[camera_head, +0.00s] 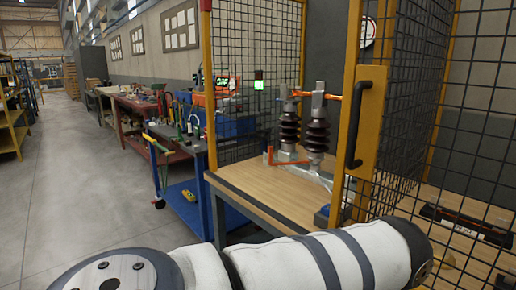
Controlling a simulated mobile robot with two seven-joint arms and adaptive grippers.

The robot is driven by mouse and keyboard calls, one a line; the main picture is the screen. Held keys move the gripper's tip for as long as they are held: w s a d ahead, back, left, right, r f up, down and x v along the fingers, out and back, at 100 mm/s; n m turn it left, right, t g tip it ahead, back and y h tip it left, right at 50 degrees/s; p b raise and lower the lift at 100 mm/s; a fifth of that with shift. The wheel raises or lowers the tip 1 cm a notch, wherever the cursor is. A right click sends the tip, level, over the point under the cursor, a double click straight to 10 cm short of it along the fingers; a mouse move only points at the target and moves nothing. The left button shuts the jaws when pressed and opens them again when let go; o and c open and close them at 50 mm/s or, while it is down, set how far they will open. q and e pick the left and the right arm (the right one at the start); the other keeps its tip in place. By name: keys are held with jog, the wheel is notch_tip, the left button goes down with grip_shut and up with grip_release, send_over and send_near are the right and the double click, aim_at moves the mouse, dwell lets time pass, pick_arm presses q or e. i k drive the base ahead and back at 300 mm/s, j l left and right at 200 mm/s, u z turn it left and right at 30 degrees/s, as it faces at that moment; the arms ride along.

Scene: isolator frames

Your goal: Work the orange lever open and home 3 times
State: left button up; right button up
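The isolator stands on a wooden-topped bench inside a mesh enclosure. It has two dark ribbed insulators (316,135) on a grey metal base, with metal fittings and orange parts at their tops. An orange lever (270,155) sits low at the left end of the base, its short upright end joined to an orange bar running right along the base. Whether the isolator's contacts are open or closed is too small to tell. A white arm link of mine with dark bands crosses the bottom of the view. Neither gripper shows in the view.
A yellow-framed mesh door (364,110) with a black handle (358,125) stands at the right of the bench (250,180). A blue cart (185,200) stands left of the bench. The grey floor (70,190) at left is clear.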

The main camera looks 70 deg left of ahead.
aim_at(317, 140)
jog(key=k+j, duration=0.1)
jog(key=j, duration=0.4)
jog(key=k+j, duration=0.1)
jog(key=j, duration=0.35)
jog(key=k+j, duration=0.1)
jog(key=j, duration=0.35)
jog(key=u, duration=0.05)
